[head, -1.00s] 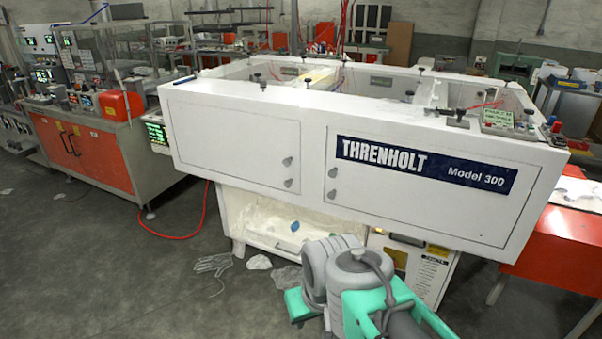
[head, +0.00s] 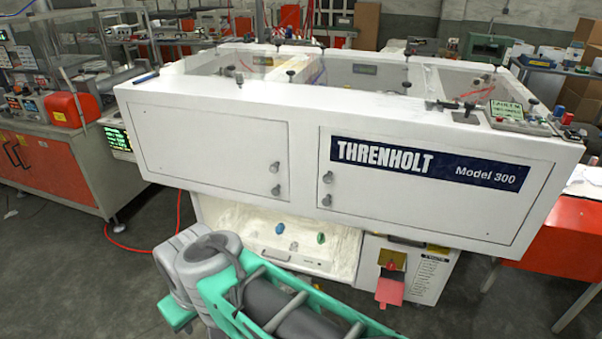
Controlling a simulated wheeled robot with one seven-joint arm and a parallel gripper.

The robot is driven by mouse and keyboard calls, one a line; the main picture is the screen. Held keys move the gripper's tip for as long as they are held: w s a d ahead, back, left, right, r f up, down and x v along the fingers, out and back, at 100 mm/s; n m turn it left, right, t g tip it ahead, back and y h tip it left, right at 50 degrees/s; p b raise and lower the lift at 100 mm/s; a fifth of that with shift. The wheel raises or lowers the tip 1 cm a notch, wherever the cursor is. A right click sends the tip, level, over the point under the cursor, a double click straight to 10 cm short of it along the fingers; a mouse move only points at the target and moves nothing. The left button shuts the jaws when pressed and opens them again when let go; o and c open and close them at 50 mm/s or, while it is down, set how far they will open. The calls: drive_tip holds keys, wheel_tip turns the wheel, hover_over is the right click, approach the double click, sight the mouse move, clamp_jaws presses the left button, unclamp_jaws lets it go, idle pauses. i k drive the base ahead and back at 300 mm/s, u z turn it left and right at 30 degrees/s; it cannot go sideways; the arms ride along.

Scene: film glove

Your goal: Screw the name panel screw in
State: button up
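The name panel (head: 428,166) is a dark blue plate reading THRENHOLT Model 300. It sits on the upper right front of the big white machine (head: 215,106), looking flat against the right-hand door. I cannot make out a screw on the panel or lying loose at this size. My grey and green arm fills the lower middle of the head view, below and left of the panel. I cannot pick out the gripper or its fingers, so what it holds, if anything, does not show.
Below the doors is a pale recessed tray (head: 340,245) with a blue knob (head: 280,228) and a green knob (head: 320,238). A red flap (head: 389,292) hangs at the lower right. An orange cabinet (head: 50,165) stands left. Grey floor is open at lower left.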

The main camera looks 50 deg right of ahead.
sight(327, 178)
drive_tip(key=z, duration=0.4)
drive_tip(key=i, duration=0.95)
drive_tip(key=z, duration=0.65)
